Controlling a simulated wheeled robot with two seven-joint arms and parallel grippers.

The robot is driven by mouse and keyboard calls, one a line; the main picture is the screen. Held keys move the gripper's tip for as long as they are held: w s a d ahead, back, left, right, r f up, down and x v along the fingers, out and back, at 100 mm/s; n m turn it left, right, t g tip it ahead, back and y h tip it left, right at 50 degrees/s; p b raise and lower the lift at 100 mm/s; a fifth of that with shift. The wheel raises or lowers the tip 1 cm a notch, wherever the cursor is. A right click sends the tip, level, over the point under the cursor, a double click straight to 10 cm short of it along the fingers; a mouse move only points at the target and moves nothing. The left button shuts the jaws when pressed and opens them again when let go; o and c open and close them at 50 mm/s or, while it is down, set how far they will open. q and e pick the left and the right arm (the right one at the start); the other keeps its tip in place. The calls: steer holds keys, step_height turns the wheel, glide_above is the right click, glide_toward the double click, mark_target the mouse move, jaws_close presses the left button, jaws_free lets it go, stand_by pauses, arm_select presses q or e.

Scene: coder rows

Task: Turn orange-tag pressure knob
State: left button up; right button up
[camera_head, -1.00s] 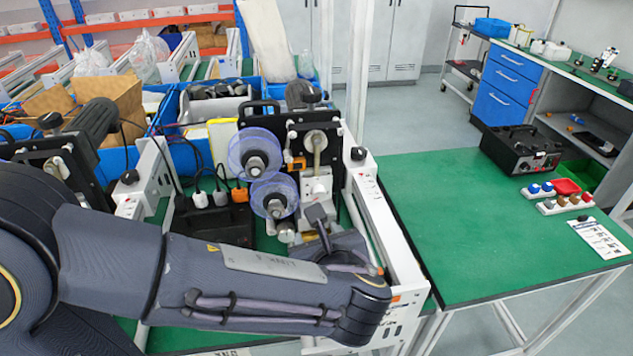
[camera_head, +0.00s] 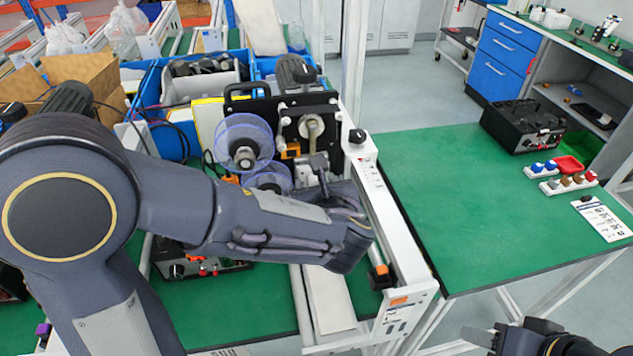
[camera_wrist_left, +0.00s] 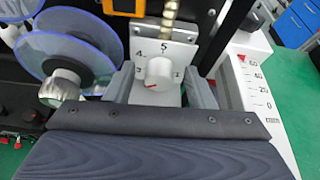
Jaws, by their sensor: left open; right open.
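A pale round knob (camera_wrist_left: 158,72) with a red pointer mark sits on a white plate with a number scale in the left wrist view. My left gripper (camera_wrist_left: 162,88) is open, its two grey fingers on either side of the knob; I cannot tell whether they touch it. In the head view my left gripper (camera_head: 319,170) is at the coder's front, and my arm hides the knob there. An orange tag (camera_head: 398,301) is on the near end of the coder's white rail. My right gripper (camera_head: 484,337) is open and empty at the bottom edge.
Clear blue-rimmed spools (camera_head: 243,145) stand close left of my left gripper. A white rail (camera_head: 385,215) with a scale runs along the right. The green table (camera_head: 450,200) is mostly clear.

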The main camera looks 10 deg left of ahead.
arm_select(q)
steer(key=shift+w+a+f, duration=0.1)
steer(key=shift+w, duration=0.05)
steer(key=c, duration=1)
steer(key=shift+o, duration=0.2)
steer(key=shift+s+a+f+n+t+h+b, duration=0.1)
steer(key=shift+n+t+h+b, duration=0.95)
steer(key=shift+b, duration=2.95)
steer(key=shift+s+a+f+n+t+h+b, duration=0.1)
steer(key=shift+n+h+b, duration=0.25)
steer(key=shift+n+b, duration=2.55)
steer(key=shift+a+n+t+h+b, duration=0.1)
steer(key=shift+n+t+h+b, duration=0.4)
steer(key=shift+b, duration=4.55)
steer(key=o, duration=1)
steer(key=shift+c, duration=0.2)
